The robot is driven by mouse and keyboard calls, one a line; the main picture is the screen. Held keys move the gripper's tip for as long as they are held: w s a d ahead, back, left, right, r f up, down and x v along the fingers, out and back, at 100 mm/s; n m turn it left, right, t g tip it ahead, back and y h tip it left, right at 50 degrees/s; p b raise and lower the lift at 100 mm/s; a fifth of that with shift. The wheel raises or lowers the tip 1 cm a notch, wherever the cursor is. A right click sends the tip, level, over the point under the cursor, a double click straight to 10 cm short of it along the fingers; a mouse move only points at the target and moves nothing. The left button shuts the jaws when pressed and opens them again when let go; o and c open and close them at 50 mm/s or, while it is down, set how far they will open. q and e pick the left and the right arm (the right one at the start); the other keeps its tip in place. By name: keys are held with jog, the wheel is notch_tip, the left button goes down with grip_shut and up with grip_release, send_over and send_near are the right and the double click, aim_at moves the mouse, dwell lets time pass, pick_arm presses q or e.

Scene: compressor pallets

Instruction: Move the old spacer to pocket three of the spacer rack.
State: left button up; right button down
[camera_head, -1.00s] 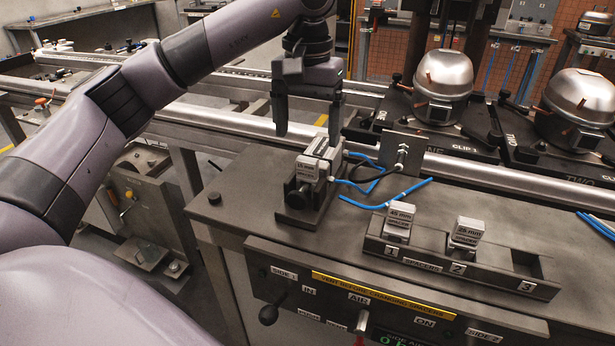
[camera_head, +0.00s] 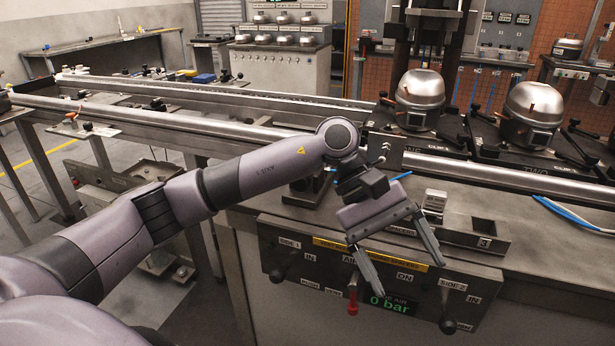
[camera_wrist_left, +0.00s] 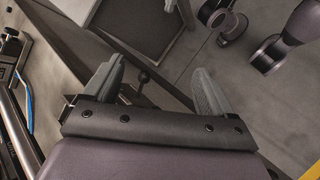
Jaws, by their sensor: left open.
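The spacer rack (camera_head: 459,238) stands on the bench, partly hidden by my left gripper. A light grey spacer block (camera_head: 433,203) stands in it, left of the pocket marked 3; its label is too small to read. Pocket three (camera_head: 491,226) at the right end looks empty. The clamp fixture (camera_head: 302,193) is mostly behind my left arm, so I cannot see the old spacer there. My left gripper (camera_head: 410,276) is open, tilted downward in front of the bench's front panel, with nothing between its fingers. In the left wrist view the open fingers (camera_wrist_left: 159,64) point over the floor.
The front panel has knobs, a red-tipped lever (camera_head: 352,302) and a 0 bar display (camera_head: 391,301). Two silver compressors (camera_head: 421,90) stand on the rail behind. Blue hoses (camera_head: 565,212) lie right of the rack.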

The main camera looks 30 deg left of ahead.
pick_arm(q)
jog(key=s+d+r+n+t+h, duration=0.25)
jog(key=d+n+h, duration=0.65)
jog(key=n+h, duration=0.45)
jog(key=w+a+f+m+t+y, duration=0.1)
jog(key=a+f+m+t+y, duration=0.4)
jog(key=m, duration=0.7)
jog(key=w+a+f+m+t+y, duration=0.15)
jog(key=f+m+t+y, duration=0.25)
jog(key=m+t, duration=0.55)
jog(key=a+f+m+t+y, duration=0.3)
jog(key=a+f+m+y, duration=0.15)
jog(key=m, duration=0.95)
jog(key=s+a+f+n+g+y, duration=0.3)
jog(key=s+f+n, duration=0.3)
jog(key=f, duration=0.2)
jog(key=s+a+f+n+g+y, duration=0.3)
jog(key=s+f+n, duration=0.3)
jog(key=f, duration=0.3)
jog(key=shift+s+a+f+n+g, duration=0.25)
jog(key=shift+s+a+n+g, duration=0.2)
jog(key=shift+n, duration=0.25)
pick_arm(e)
jog(key=shift+w+a+r, duration=0.15)
jog(key=shift+w, duration=0.2)
